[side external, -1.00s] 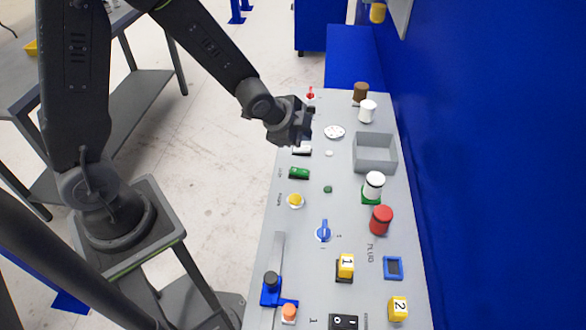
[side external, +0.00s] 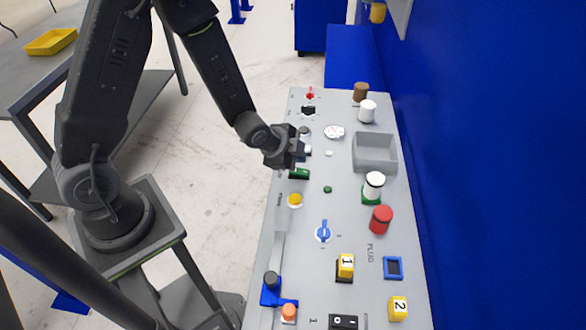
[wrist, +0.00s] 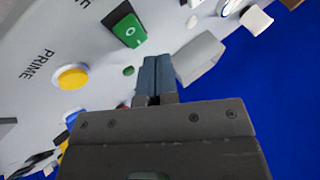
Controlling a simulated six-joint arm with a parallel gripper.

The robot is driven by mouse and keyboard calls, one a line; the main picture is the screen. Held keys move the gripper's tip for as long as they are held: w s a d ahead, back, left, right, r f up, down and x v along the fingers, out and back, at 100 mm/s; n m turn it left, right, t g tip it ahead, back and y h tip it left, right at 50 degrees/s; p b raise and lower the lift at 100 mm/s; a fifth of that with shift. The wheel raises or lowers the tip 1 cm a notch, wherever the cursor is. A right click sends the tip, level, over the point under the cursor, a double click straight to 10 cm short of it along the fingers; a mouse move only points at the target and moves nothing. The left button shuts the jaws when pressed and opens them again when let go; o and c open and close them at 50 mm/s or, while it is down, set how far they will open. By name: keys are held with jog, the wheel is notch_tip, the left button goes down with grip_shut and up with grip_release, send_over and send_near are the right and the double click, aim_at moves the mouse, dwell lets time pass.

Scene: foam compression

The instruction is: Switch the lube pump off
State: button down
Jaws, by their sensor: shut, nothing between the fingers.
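A green rocker switch (side external: 299,173) sits at the left edge of the grey panel, with a small label beside it that I cannot read fully. In the wrist view the green rocker (wrist: 128,31) has a black housing and a white round mark, and lies above and left of my fingers. My gripper (side external: 303,151) is over the panel's left edge, just beyond the switch and apart from it. In the wrist view the fingers of my gripper (wrist: 157,72) are together, with nothing between them.
A yellow button (side external: 295,200) labelled PRIME is close to the green switch. A blue knob (side external: 323,232), white-and-green post (side external: 373,187), red cylinder (side external: 381,220) and grey open bin (side external: 375,137) stand on the panel (side external: 345,205). A blue wall (side external: 480,160) bounds the right side.

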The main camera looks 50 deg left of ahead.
aim_at(302, 168)
jog(key=shift+s+f, duration=0.1)
jog(key=shift+f, duration=0.6)
jog(key=shift+f, duration=0.15)
dwell(1.5)
jog(key=shift+a+f, duration=0.1)
jog(key=shift+f, duration=0.15)
jog(key=shift+s+f, duration=0.1)
jog(key=shift+f, duration=0.3)
dwell(0.6)
jog(key=shift+r, duration=0.1)
jog(key=shift+r, duration=0.75)
jog(key=shift+w+d+r, duration=0.1)
jog(key=shift+w+r, duration=0.05)
jog(key=shift+r, duration=0.65)
jog(key=shift+w+d+r, duration=0.1)
jog(key=shift+d+r, duration=0.05)
jog(key=shift+r, duration=0.7)
jog(key=shift+w+d+r, duration=0.1)
jog(key=shift+w+r, duration=0.05)
jog(key=shift+r, duration=0.65)
